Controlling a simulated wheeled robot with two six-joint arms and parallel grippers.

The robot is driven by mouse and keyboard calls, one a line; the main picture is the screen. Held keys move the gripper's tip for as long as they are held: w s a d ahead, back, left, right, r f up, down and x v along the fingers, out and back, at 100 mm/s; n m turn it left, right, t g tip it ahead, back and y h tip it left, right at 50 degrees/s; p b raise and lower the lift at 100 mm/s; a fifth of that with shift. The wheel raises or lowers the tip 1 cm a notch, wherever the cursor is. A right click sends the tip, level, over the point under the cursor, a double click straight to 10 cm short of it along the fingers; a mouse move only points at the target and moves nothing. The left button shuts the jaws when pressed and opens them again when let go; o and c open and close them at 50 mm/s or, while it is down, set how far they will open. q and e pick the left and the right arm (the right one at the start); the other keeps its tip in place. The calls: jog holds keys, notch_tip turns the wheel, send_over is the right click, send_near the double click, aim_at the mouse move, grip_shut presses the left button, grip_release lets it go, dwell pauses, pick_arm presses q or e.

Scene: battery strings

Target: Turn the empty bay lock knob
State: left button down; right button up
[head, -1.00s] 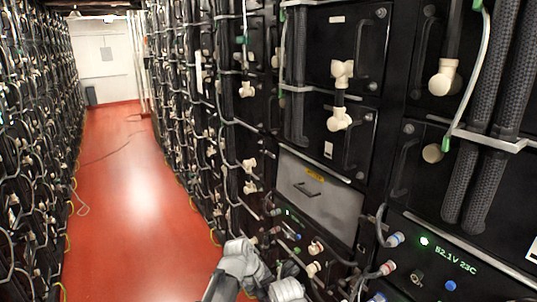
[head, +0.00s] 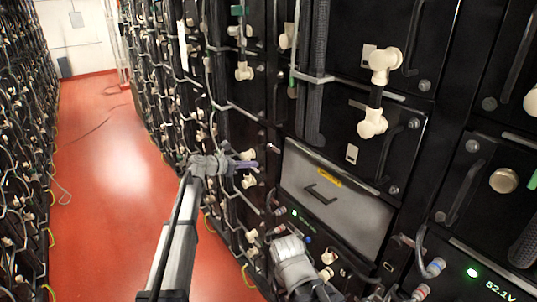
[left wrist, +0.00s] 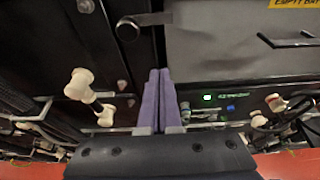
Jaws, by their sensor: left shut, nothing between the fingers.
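The empty bay is a grey panel (head: 350,212) with a dark handle and a yellow label; it also shows at the upper right of the left wrist view (left wrist: 215,55). A dark round knob on a short bar (left wrist: 128,30) sits at the panel's left edge in the left wrist view. It is too small to make out clearly in the head view. My left gripper (head: 252,164) is left of the panel in the head view. Its purple fingers (left wrist: 159,75) are shut and empty, with tips below and right of the knob in the wrist view. My right gripper's fingers do not show.
White cable connectors (head: 372,123) stick out from the modules above the panel. More connectors (left wrist: 80,84) are left of my left fingers. A module with green lights (left wrist: 207,98) lies below the panel.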

pick_arm(q)
jog(key=b+x, duration=0.4)
jog(key=x, duration=0.6)
jog(key=shift+s+r+p, duration=0.1)
jog(key=shift+r+p, duration=1.9)
jog(key=shift+p, duration=0.4)
